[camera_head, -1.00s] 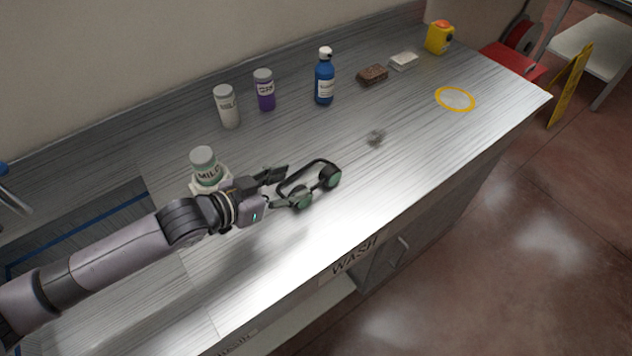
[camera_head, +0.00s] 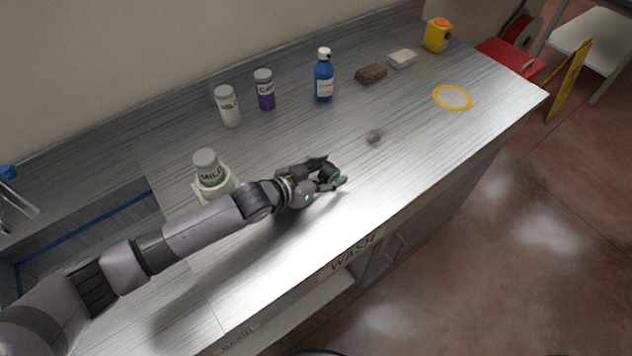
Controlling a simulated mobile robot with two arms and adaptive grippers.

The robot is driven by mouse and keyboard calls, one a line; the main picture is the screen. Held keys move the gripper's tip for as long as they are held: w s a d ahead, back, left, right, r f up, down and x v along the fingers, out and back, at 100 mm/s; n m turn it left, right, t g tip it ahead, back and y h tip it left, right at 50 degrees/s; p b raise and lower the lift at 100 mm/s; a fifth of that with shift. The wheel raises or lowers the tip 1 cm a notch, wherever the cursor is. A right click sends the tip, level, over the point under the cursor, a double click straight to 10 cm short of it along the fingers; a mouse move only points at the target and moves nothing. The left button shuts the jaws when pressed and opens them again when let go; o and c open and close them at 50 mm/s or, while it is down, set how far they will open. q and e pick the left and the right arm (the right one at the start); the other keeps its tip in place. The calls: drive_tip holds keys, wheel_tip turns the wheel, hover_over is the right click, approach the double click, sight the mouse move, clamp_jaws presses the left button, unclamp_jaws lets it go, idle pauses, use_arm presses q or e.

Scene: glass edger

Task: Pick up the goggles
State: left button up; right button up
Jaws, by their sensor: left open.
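The goggles (camera_head: 331,177) are dark with green lenses and sit on the metal counter. In the head view they are mostly hidden behind my left gripper (camera_head: 330,174), with one lens and part of the dark strap showing. My left gripper is open and is at the goggles, its fingers on either side of the visible lens end. I cannot tell whether the fingers touch them. My right gripper is not in view.
A jar in a white holder (camera_head: 208,168) stands left of my left wrist. White (camera_head: 228,107), purple (camera_head: 265,90) and blue (camera_head: 324,77) bottles stand behind. A brown block (camera_head: 371,74) and yellow ring (camera_head: 453,98) lie right. A sink is at left.

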use_arm(q)
drive_tip(key=shift+c, duration=0.6)
drive_tip(key=shift+w, duration=0.1)
clamp_jaws()
